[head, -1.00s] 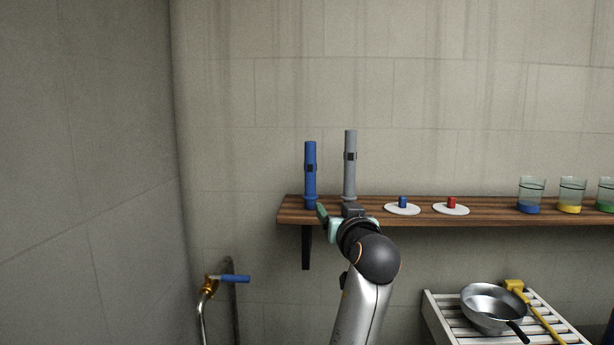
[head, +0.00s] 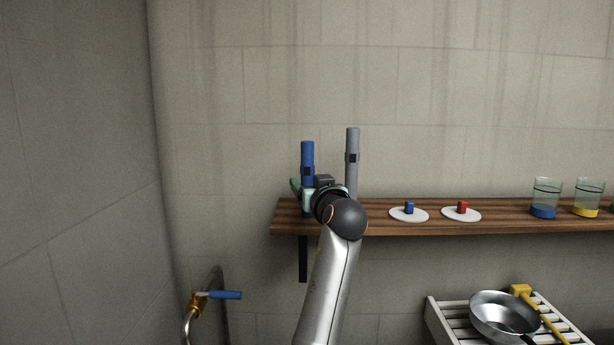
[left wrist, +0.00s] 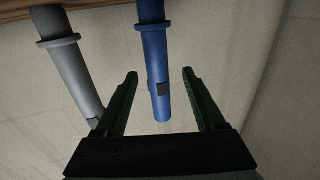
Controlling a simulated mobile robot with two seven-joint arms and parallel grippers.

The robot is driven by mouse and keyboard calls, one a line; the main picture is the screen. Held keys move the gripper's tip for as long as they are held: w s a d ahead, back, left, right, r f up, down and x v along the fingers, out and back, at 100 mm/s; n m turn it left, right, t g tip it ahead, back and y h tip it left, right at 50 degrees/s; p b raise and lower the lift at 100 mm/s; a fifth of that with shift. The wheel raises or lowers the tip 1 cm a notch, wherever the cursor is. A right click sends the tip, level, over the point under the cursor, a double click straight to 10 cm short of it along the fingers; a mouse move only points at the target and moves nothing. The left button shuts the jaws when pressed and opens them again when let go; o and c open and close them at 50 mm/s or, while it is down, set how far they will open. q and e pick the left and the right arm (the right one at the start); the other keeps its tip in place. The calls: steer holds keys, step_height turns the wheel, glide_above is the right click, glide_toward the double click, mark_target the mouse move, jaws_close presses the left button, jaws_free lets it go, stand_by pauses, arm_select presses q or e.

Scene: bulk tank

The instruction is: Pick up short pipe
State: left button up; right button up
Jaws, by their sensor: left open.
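The short blue pipe (head: 308,157) stands upright near the left end of the wooden shelf (head: 380,212), with a dark square patch on its side. A taller grey pipe (head: 353,155) stands just right of it. My left gripper (head: 308,186) is open in front of the blue pipe's lower part and hides some of it. In the left wrist view, the blue pipe (left wrist: 155,60) appears between the two green fingers of my left gripper (left wrist: 160,73), with a gap on each side. The grey pipe (left wrist: 72,75) is outside the left finger there. My right gripper is not in view.
A white disc with a blue peg (head: 409,215) and one with a red peg (head: 461,215) lie on the shelf. Beakers (head: 545,198) stand further right. A pan (head: 503,315) sits on a slatted rack below. A blue-handled tap (head: 225,295) is at lower left.

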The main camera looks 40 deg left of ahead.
mark_target(304, 174)
arm_select(q)
steer(key=shift+x, duration=0.8)
steer(key=x, duration=0.1)
steer(key=p+x, duration=0.2)
steer(key=x, duration=0.1)
steer(key=shift+d+r, duration=0.1)
steer(key=shift+r, duration=0.25)
steer(key=shift+w+a+f, duration=0.1)
steer(key=shift+w+a, duration=0.35)
steer(key=shift+a, duration=0.05)
jaws_close()
